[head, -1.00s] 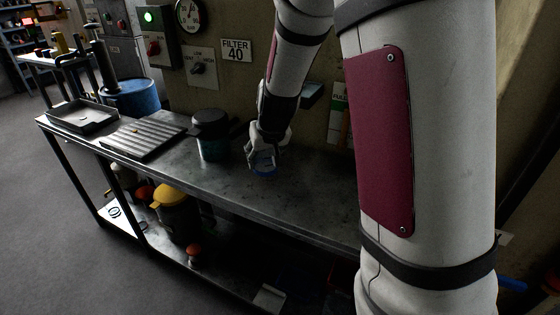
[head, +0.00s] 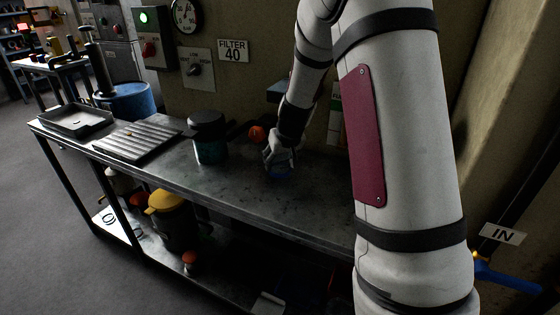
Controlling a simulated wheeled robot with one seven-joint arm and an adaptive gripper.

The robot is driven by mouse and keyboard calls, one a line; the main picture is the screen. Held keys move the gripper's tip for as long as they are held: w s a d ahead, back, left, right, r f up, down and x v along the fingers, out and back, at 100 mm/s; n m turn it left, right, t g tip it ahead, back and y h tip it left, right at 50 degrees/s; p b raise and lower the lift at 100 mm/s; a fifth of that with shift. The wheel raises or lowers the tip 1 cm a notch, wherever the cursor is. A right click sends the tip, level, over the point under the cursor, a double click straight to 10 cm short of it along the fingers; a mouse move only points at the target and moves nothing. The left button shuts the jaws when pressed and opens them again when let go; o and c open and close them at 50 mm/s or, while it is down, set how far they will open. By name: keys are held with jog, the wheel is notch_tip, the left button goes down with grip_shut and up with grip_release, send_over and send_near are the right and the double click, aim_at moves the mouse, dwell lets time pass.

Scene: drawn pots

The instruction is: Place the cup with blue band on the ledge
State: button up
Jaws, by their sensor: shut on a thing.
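My gripper (head: 279,160) is at the back of the dark metal bench, right of the teal pot, and is shut on the cup with blue band (head: 279,174). Only a blue part of the cup shows under the fingers. It is low over the bench top; I cannot tell whether it touches. A small pale-topped shelf (head: 276,91) sticks out of the wall behind my forearm and may be the ledge. My arm hides part of it.
A teal pot with a dark lid (head: 208,138) stands left of my gripper. A round orange-red thing (head: 256,134) is close behind. A ribbed plate (head: 138,139) and a dark tray (head: 74,121) lie further left. The bench top (head: 250,208) is clear in front.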

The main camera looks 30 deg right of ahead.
jog(key=shift+w+d+f, duration=0.1)
jog(key=shift+w+d, duration=0.05)
jog(key=shift+d, duration=0.1)
jog(key=shift+f, duration=0.15)
jog(key=o, duration=1.1)
